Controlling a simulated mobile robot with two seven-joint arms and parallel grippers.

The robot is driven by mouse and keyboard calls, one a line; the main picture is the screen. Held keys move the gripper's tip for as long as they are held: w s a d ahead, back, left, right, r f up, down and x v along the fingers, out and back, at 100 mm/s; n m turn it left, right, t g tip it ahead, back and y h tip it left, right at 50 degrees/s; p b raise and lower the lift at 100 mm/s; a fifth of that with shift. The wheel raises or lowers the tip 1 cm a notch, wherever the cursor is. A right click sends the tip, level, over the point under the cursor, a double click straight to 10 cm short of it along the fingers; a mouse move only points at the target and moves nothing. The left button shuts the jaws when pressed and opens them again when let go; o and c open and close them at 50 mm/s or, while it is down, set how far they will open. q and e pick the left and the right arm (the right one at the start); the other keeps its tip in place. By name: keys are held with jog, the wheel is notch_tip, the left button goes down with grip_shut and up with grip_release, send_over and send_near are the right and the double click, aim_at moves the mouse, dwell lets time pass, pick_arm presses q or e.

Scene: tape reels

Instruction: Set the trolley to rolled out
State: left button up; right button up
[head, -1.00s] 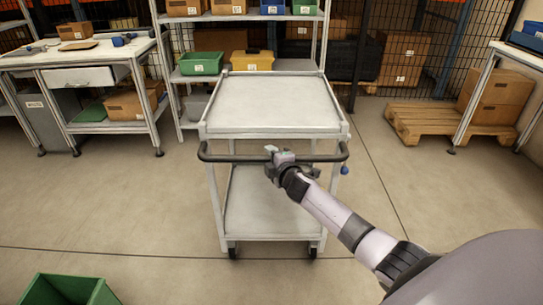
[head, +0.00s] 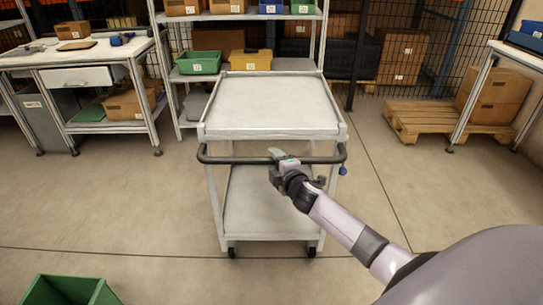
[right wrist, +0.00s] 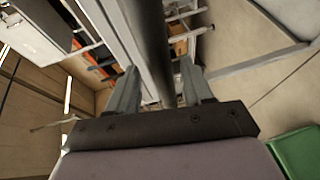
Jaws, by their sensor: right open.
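The trolley (head: 270,105) stands in the middle of the head view, a light grey two-shelf cart with its end toward me. Its dark handle bar (head: 225,158) runs across the near end. My right gripper (head: 278,154) is open at the middle of the handle bar. In the right wrist view the bar (right wrist: 150,45) runs between the two open fingers (right wrist: 160,90); I cannot tell whether they touch it. The lower shelf (head: 265,205) is empty, as is the top. My left gripper is not in view.
A shelf rack with a green bin (head: 199,63) and a yellow bin (head: 251,60) stands right behind the trolley. A workbench (head: 85,55) is at left, a pallet (head: 440,120) with boxes at right. A green crate (head: 68,290) is at the front left. The floor before the trolley is clear.

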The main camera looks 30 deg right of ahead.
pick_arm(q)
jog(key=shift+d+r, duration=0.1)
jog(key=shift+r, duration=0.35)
pick_arm(e)
jog(key=shift+v, duration=1.55)
jog(key=shift+r, duration=0.1)
